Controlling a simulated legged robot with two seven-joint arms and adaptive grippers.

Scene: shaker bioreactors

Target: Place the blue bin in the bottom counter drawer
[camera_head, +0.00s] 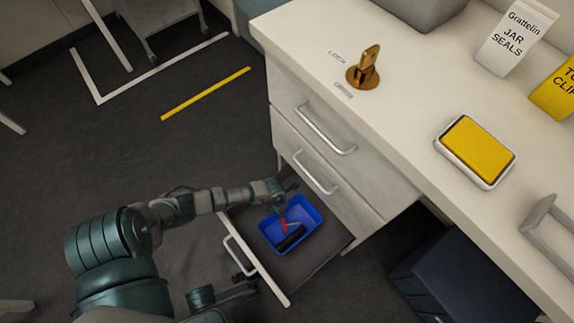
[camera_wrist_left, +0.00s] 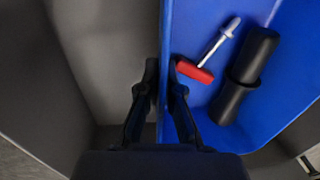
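The blue bin (camera_head: 314,213) is inside the open bottom drawer (camera_head: 318,266) of the white counter. It holds a red-handled tool (camera_head: 283,224) and a black cylindrical object (camera_head: 291,239). My left gripper (camera_head: 284,186) is at the bin's far left rim in the head view. In the left wrist view, the left gripper's fingers (camera_wrist_left: 165,72) straddle the wall of the blue bin (camera_wrist_left: 206,20), close against both sides. The bin appears to rest on the drawer floor, though its underside is hidden.
Two shut drawers (camera_head: 307,128) sit above the open one. The countertop holds a brass key fixture (camera_head: 364,72), a yellow-topped pad (camera_head: 477,150) and a Jar Seals box (camera_head: 515,38). A dark blue cabinet (camera_head: 462,285) stands right under the counter. Drawer floor around the bin is bare.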

